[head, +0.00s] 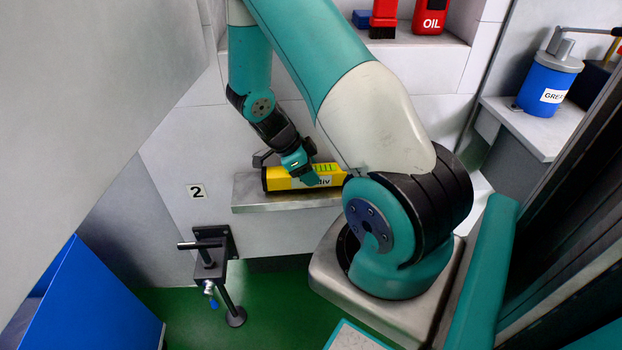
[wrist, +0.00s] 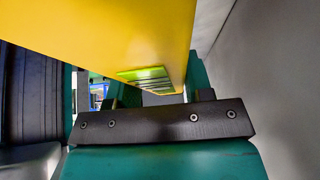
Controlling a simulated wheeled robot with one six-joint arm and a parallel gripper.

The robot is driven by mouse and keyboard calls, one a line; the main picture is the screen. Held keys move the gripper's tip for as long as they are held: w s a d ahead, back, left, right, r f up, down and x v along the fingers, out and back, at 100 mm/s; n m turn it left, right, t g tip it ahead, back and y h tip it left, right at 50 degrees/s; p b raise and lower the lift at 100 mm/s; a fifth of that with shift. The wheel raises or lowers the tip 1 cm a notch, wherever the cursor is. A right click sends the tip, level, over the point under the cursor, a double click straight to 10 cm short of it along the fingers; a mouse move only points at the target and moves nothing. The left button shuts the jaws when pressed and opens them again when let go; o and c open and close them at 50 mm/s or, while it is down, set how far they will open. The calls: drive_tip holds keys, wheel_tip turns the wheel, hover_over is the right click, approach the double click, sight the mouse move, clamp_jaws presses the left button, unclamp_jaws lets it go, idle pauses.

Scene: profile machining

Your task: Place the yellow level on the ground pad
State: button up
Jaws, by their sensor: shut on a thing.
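The yellow level (head: 279,180) has a black end, green markings and dark lettering. In the head view it lies lengthwise along a grey metal ledge (head: 262,203) on the wall. I cannot tell whether it touches the ledge or is just above it. My gripper (head: 306,173) is shut on the level near its middle. In the wrist view the level (wrist: 110,35) fills the upper part, with its green striped vial, above the dark gripper bar (wrist: 160,123). The far fingertips are partly hidden by the level. I cannot tell for sure which surface is the ground pad.
A black clamp (head: 208,250) on the wall and a "2" label (head: 197,191) are left of the ledge. A red OIL can (head: 431,17) stands on an upper shelf. A blue container (head: 549,80) stands at right. A blue panel (head: 90,300) is at lower left.

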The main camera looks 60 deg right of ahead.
drive_tip(key=shift+w+d+f, duration=0.15)
drive_tip(key=shift+f, duration=0.45)
drive_tip(key=shift+r, duration=0.1)
drive_tip(key=o, duration=1.3)
drive_tip(key=shift+v, duration=3.75)
